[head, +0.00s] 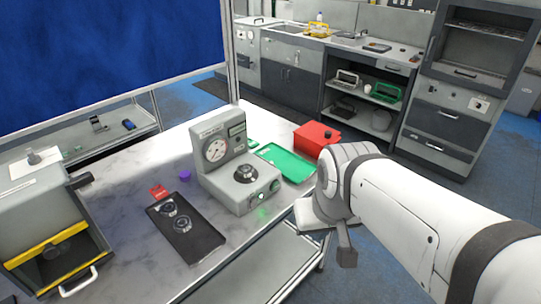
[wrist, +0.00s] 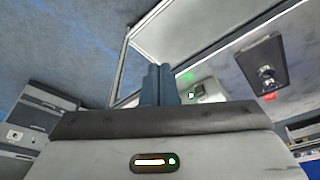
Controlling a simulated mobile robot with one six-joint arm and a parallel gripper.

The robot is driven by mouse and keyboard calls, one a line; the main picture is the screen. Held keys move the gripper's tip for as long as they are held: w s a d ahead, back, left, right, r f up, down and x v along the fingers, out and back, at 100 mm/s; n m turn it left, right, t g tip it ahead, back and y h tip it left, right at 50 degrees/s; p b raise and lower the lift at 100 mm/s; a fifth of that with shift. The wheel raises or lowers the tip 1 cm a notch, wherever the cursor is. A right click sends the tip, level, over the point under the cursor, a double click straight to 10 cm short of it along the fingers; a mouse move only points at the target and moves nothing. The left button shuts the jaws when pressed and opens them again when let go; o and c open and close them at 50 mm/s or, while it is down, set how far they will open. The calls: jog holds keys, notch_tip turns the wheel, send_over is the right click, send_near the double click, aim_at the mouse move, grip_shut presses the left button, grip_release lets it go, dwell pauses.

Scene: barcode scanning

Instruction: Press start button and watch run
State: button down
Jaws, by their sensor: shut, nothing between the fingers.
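A grey machine (head: 235,165) with a round dial gauge stands on the marble-topped table. A dark round part sits on its lower deck. A green lit button (head: 262,212) shows low on its front, beside other small controls. In the wrist view the machine (wrist: 208,90) is partly visible beyond the fingers, with a green glow near it. My gripper (wrist: 157,85) has its two blue-grey fingers together and holds nothing. In the head view my arm reaches in from the right, and its wrist is right of the machine, apart from it. The fingertips are not clear there.
A black tray (head: 187,236) with dark round parts lies left of the machine, near a red tag (head: 158,191) and a purple piece (head: 185,175). A green tray (head: 287,162) and red box (head: 316,138) stand behind right. A yellow-edged grey unit (head: 45,235) is at left.

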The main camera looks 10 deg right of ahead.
aim_at(276, 187)
jog(key=w+a+f+m+g+y+b, duration=0.1)
jog(key=w+a+f+m+y+b, duration=0.15)
jog(key=f+m+y+b, duration=0.35)
jog(key=w+a+f+m+g+y+b, duration=0.1)
jog(key=w+a+f+m+y+b, duration=0.15)
jog(key=f+m+b, duration=0.45)
jog(key=w+d+f+m+t+y+b, duration=0.1)
jog(key=w+d+f+m+t+b, duration=0.1)
jog(key=w+d+m+t, duration=0.4)
jog(key=w+d+f+m+t+y+b, duration=0.1)
jog(key=w+d+f+m+t+b, duration=0.2)
jog(key=w+d+m+t, duration=0.3)
jog(key=m+t+b, duration=0.1)
jog(key=m, duration=0.2)
jog(key=shift+w+d+m+b, duration=0.25)
jog(key=shift+d+m+b, duration=0.05)
jog(key=shift+b, duration=0.1)
jog(key=shift+w, duration=0.1)
jog(key=x, duration=1.4)
jog(key=shift+a+r, duration=0.1)
jog(key=shift+r, duration=0.1)
